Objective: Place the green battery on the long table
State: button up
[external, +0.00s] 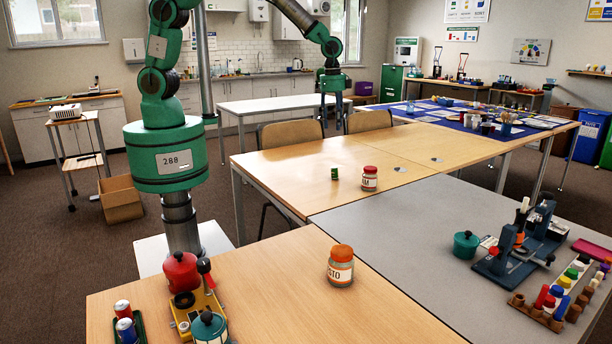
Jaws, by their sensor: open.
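A small green cylinder, which looks like the green battery (334,173), stands upright on the light wooden table (280,165) in the middle of the view. My gripper (335,125) hangs downward from my green arm and is open, with nothing seen between its fingers. In the picture it is above the green battery, apart from it; its exact distance in depth is hard to tell. The wooden table top joins a grey top (430,230) and another wooden top (270,290) nearer the camera. Which one is the long table is not marked.
A red-lidded jar (370,179) stands just right of the battery. An orange-lidded jar (341,268) stands on the near wooden top. A green tray (140,326) holds red and blue cylinders. A blue press (515,250) and peg rack (555,305) crowd the right. Chairs (290,134) stand behind.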

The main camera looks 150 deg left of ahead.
jog(key=w+d+r+m+t, duration=0.1)
jog(key=w+d+r, duration=0.2)
jog(key=d+r, duration=1)
jog(key=w+d+r+t, duration=0.1)
jog(key=w+d+r, duration=0.2)
jog(key=d+r, duration=1.05)
jog(key=s+d+r+m+t, duration=0.1)
jog(key=s+d, duration=0.3)
jog(key=d, duration=0.6)
jog(key=s+d+r+t, duration=0.15)
jog(key=s+d, duration=0.25)
jog(key=d, duration=0.7)
jog(key=s+d, duration=1)
jog(key=s, duration=0.1)
jog(key=shift+r+m+t+h, duration=0.3)
jog(key=shift+r+t, duration=0.05)
jog(key=shift+r, duration=0.1)
jog(key=shift+o, duration=0.4)
jog(key=shift+w, duration=0.1)
